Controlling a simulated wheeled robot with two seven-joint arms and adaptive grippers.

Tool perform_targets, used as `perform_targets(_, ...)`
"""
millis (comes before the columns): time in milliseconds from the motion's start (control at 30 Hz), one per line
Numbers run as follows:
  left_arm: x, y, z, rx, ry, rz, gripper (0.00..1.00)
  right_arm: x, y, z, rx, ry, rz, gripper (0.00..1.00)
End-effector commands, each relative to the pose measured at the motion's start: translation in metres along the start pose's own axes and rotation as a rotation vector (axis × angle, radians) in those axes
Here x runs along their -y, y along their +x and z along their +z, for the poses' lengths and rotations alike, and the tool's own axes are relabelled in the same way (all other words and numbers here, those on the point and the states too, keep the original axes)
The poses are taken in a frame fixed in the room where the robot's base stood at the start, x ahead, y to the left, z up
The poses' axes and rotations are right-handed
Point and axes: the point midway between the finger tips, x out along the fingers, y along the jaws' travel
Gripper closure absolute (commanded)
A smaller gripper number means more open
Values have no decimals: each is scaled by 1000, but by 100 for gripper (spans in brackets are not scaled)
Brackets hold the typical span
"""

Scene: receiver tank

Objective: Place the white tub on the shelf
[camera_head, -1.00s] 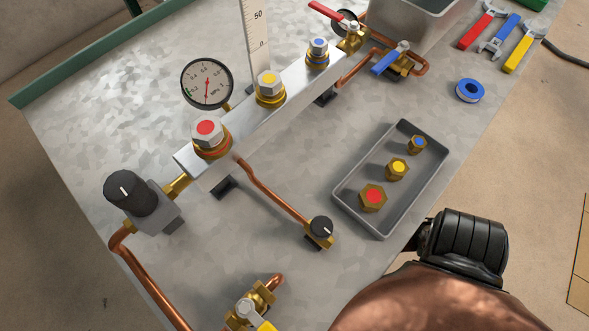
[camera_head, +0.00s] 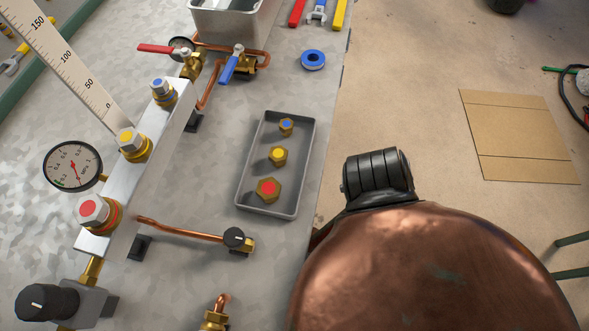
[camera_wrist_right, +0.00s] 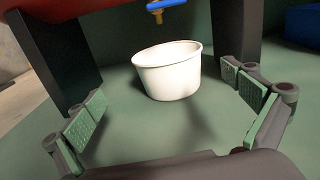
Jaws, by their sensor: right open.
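The white tub (camera_wrist_right: 166,78) stands upright on a flat green surface (camera_wrist_right: 150,138) in the right wrist view. It is open at the top, and I see no contents. My right gripper (camera_wrist_right: 170,97) is open, with one finger on each side of the view. The tub is beyond and between the fingertips, and neither finger touches it. A brass valve (camera_wrist_right: 156,12) with a blue handle hangs just above the tub. I cannot tell whether the green surface is the shelf. The head view shows neither the tub nor my grippers.
Dark uprights (camera_wrist_right: 42,55) flank the tub, with a red body (camera_wrist_right: 45,8) overhead. In the head view, a metal bench carries a silver manifold (camera_head: 150,160), a gauge (camera_head: 72,167) and a grey tray (camera_head: 298,190) of brass fittings. Cardboard (camera_head: 520,135) lies on the floor at right.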

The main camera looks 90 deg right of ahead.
Motion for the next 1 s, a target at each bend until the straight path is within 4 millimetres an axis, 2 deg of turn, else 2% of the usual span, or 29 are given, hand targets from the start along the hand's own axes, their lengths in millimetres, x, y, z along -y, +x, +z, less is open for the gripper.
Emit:
perform_targets(167, 0, 0, 0, -1, 1, 0, 60, -52, -23, 22, -14, -319, 156, 0)
perform_targets(300, 0, 0, 0, -1, 1, 0, 60, -99, -48, 54, 38, -747, 326, 0)
perform_targets(400, 0, 0, 0, -1, 1, 0, 60, -119, -70, 70, 98, -1085, 437, 0)
perform_targets(500, 0, 0, 0, -1, 2, 0, 60, -130, -96, 73, 162, -1438, 555, 0)
perform_targets(667, 0, 0, 0, -1, 1, 0, 60, -125, -148, 54, 283, -2002, 796, 0)
perform_targets(800, 0, 0, 0, -1, 1, 0, 60, -105, -193, 34, 424, -2396, 1033, 0)
perform_targets(900, 0, 0, 0, -1, 1, 0, 60, -91, -217, 26, 522, -2575, 1172, 0)
perform_targets(1000, 0, 0, 0, -1, 1, 0, 60, -81, -231, 21, 593, -2676, 1265, 0)
